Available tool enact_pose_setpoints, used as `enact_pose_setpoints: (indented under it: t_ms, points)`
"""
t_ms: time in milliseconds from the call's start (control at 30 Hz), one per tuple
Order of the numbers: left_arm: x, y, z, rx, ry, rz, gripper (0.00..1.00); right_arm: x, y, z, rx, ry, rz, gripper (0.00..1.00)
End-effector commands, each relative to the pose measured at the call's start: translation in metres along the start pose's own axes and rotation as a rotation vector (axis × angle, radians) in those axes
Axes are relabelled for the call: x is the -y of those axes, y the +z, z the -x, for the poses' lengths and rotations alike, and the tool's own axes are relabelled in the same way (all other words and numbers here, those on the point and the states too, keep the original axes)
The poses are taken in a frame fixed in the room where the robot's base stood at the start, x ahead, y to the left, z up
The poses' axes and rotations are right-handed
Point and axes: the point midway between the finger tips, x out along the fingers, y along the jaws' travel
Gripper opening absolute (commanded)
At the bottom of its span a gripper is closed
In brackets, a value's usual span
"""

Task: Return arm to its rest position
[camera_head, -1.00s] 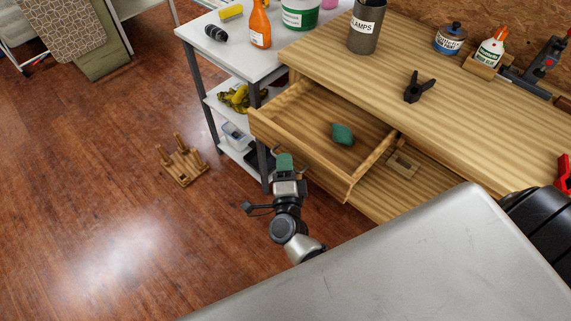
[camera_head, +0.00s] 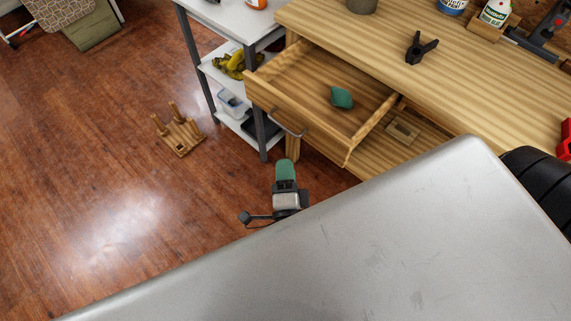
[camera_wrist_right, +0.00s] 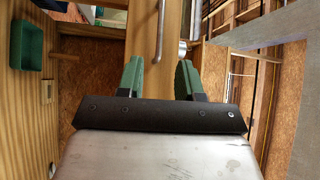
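My right gripper (camera_head: 286,168) with its green fingertips is in front of the open drawer, low over the floor side, apart from the drawer. In the right wrist view its two green fingers stand apart (camera_wrist_right: 160,78) with nothing held between them. The drawer front (camera_wrist_right: 168,40) and its handle show beyond the gap. The rest of the right arm is mostly hidden behind a large grey surface in the head view. My left gripper is not in view.
The wooden drawer (camera_head: 267,93) is pulled out from the workbench (camera_head: 480,85) and holds a small green object (camera_head: 342,97). A black clamp (camera_head: 421,47) lies on the bench. A shelf cart (camera_head: 228,18) stands left of the drawer. A pegged wooden block (camera_head: 180,140) is on the open floor.

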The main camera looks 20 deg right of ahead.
Motion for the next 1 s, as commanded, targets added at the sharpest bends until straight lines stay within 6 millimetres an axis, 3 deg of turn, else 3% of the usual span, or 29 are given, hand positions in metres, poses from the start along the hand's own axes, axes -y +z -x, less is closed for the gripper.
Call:
enact_pose_setpoints:
  t_ms: [367, 467, 567, 667, 767, 867, 1000]
  points:
    - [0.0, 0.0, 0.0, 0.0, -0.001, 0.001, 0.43, -0.001, 0.0, 0.0, 0.002, 0.001, 0.003, 0.36]
    - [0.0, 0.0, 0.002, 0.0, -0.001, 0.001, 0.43, -0.012, 0.007, 0.003, 0.05, 0.019, 0.054, 0.36]
    - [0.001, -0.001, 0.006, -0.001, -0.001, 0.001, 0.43, -0.047, 0.024, 0.014, 0.193, 0.069, 0.205, 0.36]
    - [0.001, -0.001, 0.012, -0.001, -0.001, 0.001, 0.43, -0.106, 0.04, 0.04, 0.415, 0.151, 0.436, 0.36]
    - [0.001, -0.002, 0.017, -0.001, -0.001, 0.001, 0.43, -0.173, 0.041, 0.078, 0.664, 0.248, 0.684, 0.36]
    - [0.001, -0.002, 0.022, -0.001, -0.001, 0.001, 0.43, -0.233, 0.023, 0.122, 0.903, 0.347, 0.909, 0.36]
    - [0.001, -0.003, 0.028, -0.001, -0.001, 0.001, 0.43, -0.3, -0.028, 0.186, 1.221, 0.492, 1.176, 0.36]
